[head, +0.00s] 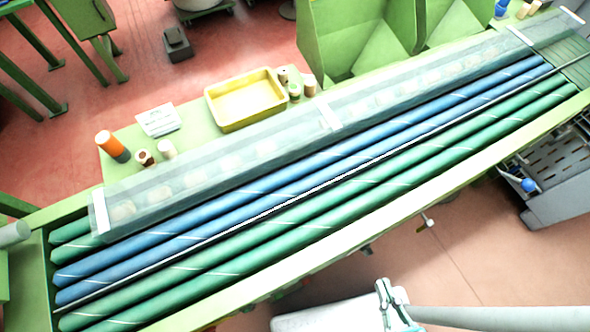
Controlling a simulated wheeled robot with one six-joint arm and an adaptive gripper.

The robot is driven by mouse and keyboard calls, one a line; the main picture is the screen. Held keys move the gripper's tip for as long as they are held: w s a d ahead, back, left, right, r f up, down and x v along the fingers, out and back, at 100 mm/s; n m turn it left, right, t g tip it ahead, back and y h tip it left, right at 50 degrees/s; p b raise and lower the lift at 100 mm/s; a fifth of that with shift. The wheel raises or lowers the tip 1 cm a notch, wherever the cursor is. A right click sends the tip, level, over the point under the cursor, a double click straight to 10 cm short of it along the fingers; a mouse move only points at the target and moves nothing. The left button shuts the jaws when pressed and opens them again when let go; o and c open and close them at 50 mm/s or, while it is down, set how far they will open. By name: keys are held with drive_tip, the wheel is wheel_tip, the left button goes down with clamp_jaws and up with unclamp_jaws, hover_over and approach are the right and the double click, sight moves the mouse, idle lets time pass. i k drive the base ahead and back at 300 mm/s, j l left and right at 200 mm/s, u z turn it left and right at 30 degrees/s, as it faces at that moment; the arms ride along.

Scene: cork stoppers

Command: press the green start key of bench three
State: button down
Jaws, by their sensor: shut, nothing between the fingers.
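A long green-framed bench (400,208) crosses the view from lower left to upper right. Blue rollers (200,240) and green rollers (240,265) run along it. No green start key can be made out, and no number marks this as bench three. Parts of my arm show at the bottom right, in front of the floor.
A clear cover (240,150) spans the bench's far side. A yellow tray (246,100), a white card (159,120), an orange-and-grey cylinder (112,146) and several corks stand behind it. A grey machine (560,170) stands at right. Reddish floor (480,245) is open below the bench.

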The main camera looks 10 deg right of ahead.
sight(278, 296)
drive_tip(key=j, duration=0.4)
drive_tip(key=k+j, duration=0.15)
drive_tip(key=j, duration=0.25)
drive_tip(key=k+j, duration=0.15)
drive_tip(key=k, duration=0.8)
